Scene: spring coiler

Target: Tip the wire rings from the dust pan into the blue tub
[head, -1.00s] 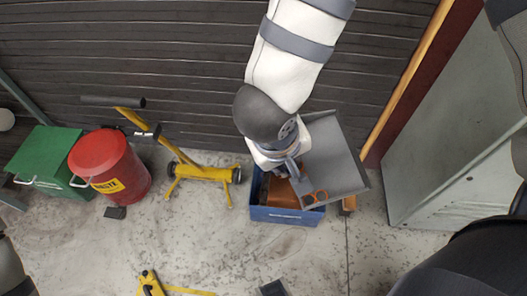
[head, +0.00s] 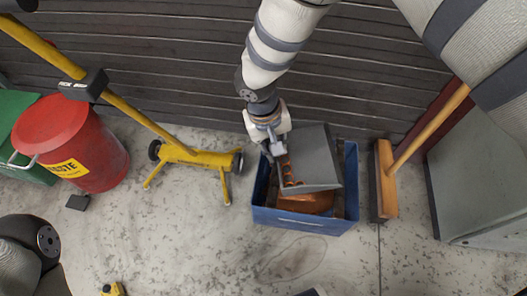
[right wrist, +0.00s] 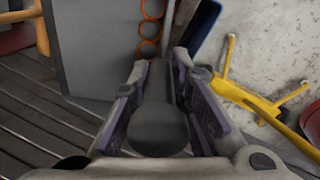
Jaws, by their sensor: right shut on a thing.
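The grey dust pan (head: 315,155) is over the blue tub (head: 303,222) in the head view, tilted. My right gripper (head: 276,146) is shut on its handle; in the right wrist view the dark rounded handle (right wrist: 158,128) lies between the fingers. Several orange wire rings (head: 287,172) lie in a row along the pan's left side; they also show in the right wrist view (right wrist: 150,28) against the grey pan (right wrist: 100,45). A brown-orange thing (head: 308,203) is inside the tub, partly hidden by the pan. My left gripper is not in view.
A broom with an orange head (head: 384,180) stands just right of the tub. A yellow wheeled stand (head: 195,157) and a red waste bin (head: 75,145) are to the left. A dark slatted wall is behind. The floor in front is mostly clear.

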